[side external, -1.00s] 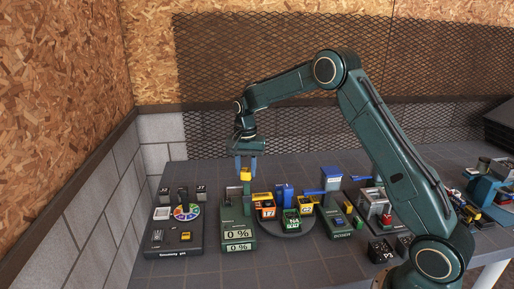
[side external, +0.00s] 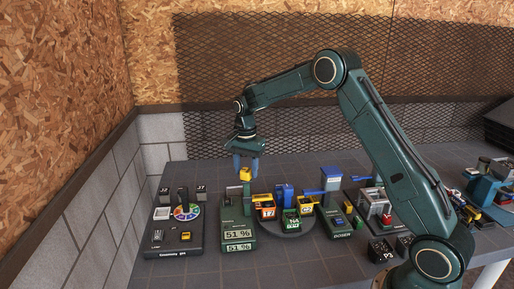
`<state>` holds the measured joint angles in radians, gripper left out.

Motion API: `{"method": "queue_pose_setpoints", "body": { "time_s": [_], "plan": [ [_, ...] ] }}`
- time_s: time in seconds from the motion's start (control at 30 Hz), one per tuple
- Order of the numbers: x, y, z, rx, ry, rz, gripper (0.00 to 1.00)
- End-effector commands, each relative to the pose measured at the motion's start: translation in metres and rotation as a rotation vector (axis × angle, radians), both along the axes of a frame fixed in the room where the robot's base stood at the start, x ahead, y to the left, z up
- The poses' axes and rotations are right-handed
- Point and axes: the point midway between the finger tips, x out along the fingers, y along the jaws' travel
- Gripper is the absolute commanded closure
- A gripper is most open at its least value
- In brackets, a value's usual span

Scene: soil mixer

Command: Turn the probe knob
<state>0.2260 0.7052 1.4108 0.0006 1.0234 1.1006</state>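The yellow probe knob (side external: 245,174) sits on top of the green post of the probe unit (side external: 237,222). The unit's two displays read 51 %. My gripper (side external: 246,167) points down at the knob, with its blue fingers at the knob's height or just above it. The fingers look turned at an angle to the camera. I cannot tell whether they touch the knob or stand just clear of it.
A dark panel with a coloured wheel (side external: 187,211) stands to the left. Bare table (side external: 300,263) lies in front.

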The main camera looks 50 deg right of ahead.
Motion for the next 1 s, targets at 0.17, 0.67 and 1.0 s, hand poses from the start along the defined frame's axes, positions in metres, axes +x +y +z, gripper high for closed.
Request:
{"method": "queue_pose_setpoints", "body": {
  "time_s": [0.17,0.67,1.0],
  "plan": [
    [0.000,0.000,0.000,0.001,0.001,0.002,0.47],
    [0.000,0.000,0.017,0.000,-0.001,0.003,0.47],
    [0.001,0.000,0.070,0.000,-0.003,0.002,0.47]
  ]
}}
